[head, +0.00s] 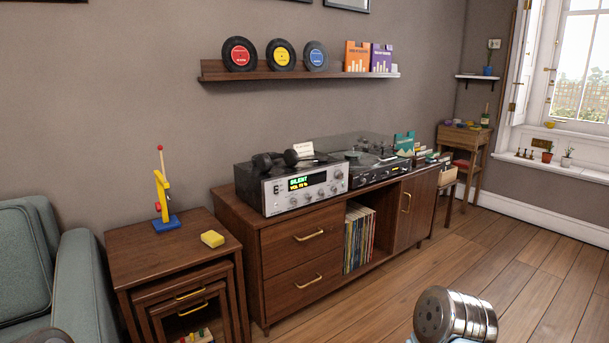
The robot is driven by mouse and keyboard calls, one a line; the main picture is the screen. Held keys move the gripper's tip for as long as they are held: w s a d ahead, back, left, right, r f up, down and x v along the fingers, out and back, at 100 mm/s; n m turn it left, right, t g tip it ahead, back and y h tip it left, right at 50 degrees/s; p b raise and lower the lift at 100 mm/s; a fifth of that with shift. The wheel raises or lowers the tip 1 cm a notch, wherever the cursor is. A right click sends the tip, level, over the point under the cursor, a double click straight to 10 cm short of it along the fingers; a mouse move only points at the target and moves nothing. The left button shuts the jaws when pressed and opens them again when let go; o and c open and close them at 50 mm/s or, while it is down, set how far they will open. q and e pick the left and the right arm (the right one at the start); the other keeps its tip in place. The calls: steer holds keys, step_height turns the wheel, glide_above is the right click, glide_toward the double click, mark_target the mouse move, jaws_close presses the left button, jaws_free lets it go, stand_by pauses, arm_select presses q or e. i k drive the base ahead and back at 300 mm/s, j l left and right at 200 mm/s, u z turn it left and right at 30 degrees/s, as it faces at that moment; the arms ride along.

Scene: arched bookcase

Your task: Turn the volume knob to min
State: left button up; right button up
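The silver stereo receiver (303,196) stands on the left part of a wooden sideboard (300,226). Its lit display (307,181) shows green "SILENT" with a yellow volume line below, too small to read surely. Small round knobs (338,175) sit on its front panel, mostly at the right end. I cannot tell which is the volume knob or how it is turned. Neither of my grippers shows. A metallic part of my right arm shows at the bottom right, well away from the receiver.
Black headphones (268,161) and a white card (303,148) rest on the receiver. A turntable (372,160) stands to its right. Nesting tables (160,250) and a green armchair (75,265) stand at the left. The wooden floor before the sideboard is clear.

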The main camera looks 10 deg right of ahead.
mark_target(340, 174)
steer(key=i+l+u, duration=0.2)
steer(key=l, duration=0.15)
steer(key=i+l+u, duration=0.2)
steer(key=l, duration=0.15)
steer(key=l+u, duration=0.15)
steer(key=l, duration=0.2)
steer(key=i+l+u, duration=0.2)
steer(key=l, duration=0.2)
